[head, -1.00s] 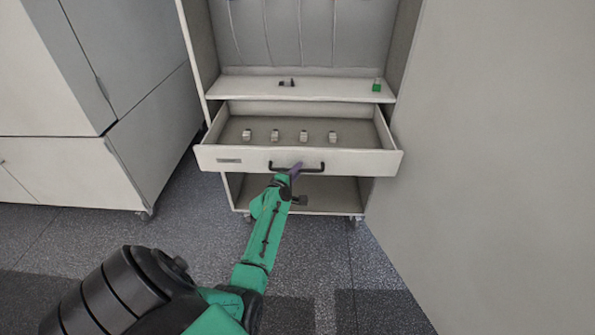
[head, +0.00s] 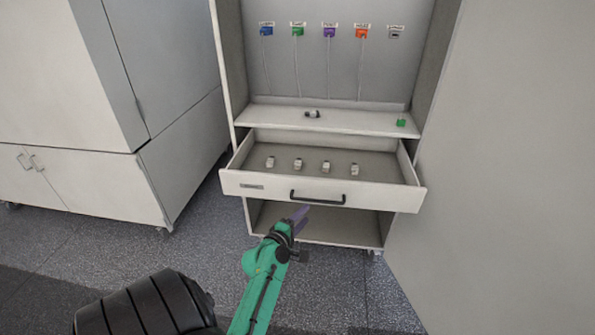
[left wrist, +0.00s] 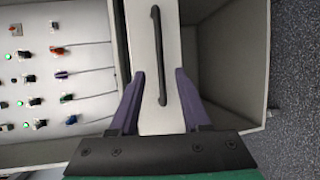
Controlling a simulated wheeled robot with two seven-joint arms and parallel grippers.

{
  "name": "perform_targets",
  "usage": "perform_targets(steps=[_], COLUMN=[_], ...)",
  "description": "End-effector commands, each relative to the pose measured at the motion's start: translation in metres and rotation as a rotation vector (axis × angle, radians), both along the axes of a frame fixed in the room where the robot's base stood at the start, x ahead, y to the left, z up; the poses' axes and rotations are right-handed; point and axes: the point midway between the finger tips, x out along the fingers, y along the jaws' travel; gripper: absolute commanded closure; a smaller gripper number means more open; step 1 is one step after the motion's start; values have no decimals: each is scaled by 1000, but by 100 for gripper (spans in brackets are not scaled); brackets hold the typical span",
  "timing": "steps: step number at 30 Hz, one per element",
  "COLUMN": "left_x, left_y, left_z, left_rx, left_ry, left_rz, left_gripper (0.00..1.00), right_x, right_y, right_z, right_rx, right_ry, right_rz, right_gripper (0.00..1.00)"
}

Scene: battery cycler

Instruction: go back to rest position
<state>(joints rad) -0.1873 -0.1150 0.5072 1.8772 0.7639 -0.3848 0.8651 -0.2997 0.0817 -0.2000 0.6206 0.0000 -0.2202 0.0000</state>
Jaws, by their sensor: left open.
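My left gripper (head: 298,220) is open and empty, with purple fingers, just below and in front of the drawer handle. In the left wrist view the open fingers (left wrist: 160,88) lie on either side of the lower part of the dark handle (left wrist: 158,55), and a gap to it cannot be judged there. The drawer (head: 230,186) is pulled out and holds several small pale blocks. My right gripper is not in view.
The cabinet shelf (head: 350,119) above the drawer bears a small dark item (head: 312,114) and a green block (head: 401,122). Coloured connectors hang on the back panel (head: 290,70). A grey cabinet (head: 60,110) stands left and a pale panel (head: 490,180) right. Floor in front is open.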

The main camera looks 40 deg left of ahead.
Motion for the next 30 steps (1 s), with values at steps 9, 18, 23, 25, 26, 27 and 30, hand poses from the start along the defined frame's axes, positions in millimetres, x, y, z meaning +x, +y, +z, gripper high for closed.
perform_targets(steps=[9, 18, 23, 25, 26, 27, 30], left_x=[-37, -36, -36, -35, -35, -34, -40], left_y=[-10, -9, -10, -12, -16, -22, -51], left_z=[8, 8, 7, 0, -8, -24, -89], left_rx=[0, 0, 1, 9, 18, 41, 149], left_ry=[-2, -1, -1, 18, 39, 82, 257], left_rz=[-1, -1, -1, -9, -19, -39, -143], left_gripper=[53, 53, 53, 53, 53, 53, 53], right_x=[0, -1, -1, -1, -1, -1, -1], right_y=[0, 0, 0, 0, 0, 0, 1], right_z=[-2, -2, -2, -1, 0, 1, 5], right_rx=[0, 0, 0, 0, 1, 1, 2], right_ry=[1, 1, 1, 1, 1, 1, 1], right_rz=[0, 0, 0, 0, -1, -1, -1], right_gripper=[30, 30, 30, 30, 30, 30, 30])
